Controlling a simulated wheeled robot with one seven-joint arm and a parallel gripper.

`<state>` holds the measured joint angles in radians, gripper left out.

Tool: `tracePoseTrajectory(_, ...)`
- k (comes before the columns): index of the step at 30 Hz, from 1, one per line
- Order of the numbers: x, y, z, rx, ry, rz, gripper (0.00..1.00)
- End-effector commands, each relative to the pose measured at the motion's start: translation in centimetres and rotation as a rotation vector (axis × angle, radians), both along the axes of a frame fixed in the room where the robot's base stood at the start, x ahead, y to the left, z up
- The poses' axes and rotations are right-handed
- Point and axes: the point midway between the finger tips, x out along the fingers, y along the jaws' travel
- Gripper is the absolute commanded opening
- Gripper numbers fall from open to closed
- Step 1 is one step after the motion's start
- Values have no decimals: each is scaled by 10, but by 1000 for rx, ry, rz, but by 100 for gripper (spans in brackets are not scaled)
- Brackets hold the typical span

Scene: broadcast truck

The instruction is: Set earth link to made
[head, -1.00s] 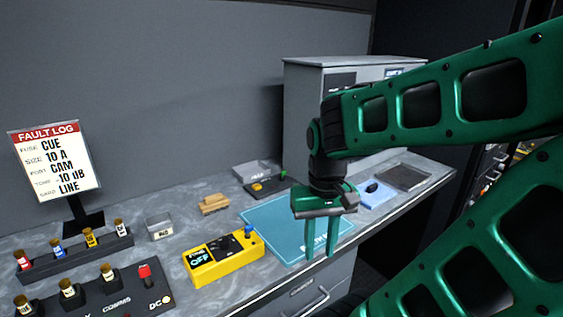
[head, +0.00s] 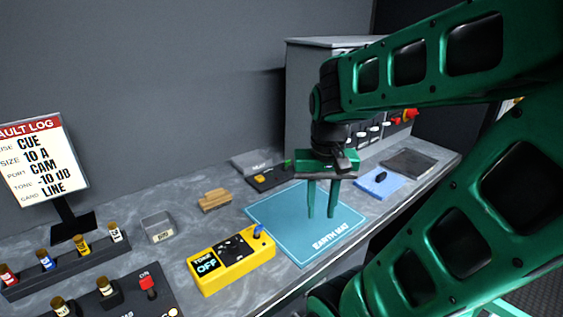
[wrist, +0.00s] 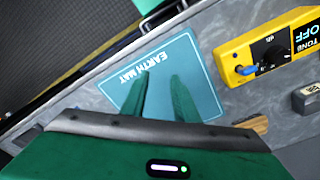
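A blue mat lettered EARTH MAT (head: 272,215) lies flat on the grey bench, and it also shows in the wrist view (wrist: 203,92). My gripper (head: 322,215) points down over the mat with its two green fingers apart and nothing between them. In the wrist view the fingers (wrist: 160,88) are in front of the mat. A small black block with a yellow part and a green end (head: 268,179) sits behind the mat, partly near my gripper in the picture. I cannot tell for sure whether this block is the earth link, or its setting.
A yellow tone box reading OFF (head: 232,262) stands left of the mat. A wooden block (head: 214,201), a small grey tray (head: 158,228), a light blue pad (head: 378,183) and a FAULT LOG sign (head: 40,160) are also on the bench. A grey cabinet (head: 300,95) stands behind.

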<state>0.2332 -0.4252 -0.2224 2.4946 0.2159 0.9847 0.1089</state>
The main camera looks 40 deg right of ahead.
Motion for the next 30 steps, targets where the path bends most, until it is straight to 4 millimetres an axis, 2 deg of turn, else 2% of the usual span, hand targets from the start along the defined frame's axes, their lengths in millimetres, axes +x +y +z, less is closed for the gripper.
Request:
tracePoseTrajectory(9, 145, -71, 28, -150, -220, -547, 27)
tracePoseTrajectory(12, 186, -87, 34, -171, -304, -693, 27)
tracePoseTrajectory(15, 218, -99, 38, -179, -373, -805, 27)
tracePoseTrajectory(18, 239, -106, 40, -181, -425, -880, 27)
tracePoseTrajectory(21, 251, -108, 41, -179, -451, -918, 27)
tracePoseTrajectory(26, 257, -113, 33, -179, -459, -934, 27)
tracePoseTrajectory(30, 262, -120, 14, -179, -457, -932, 27)
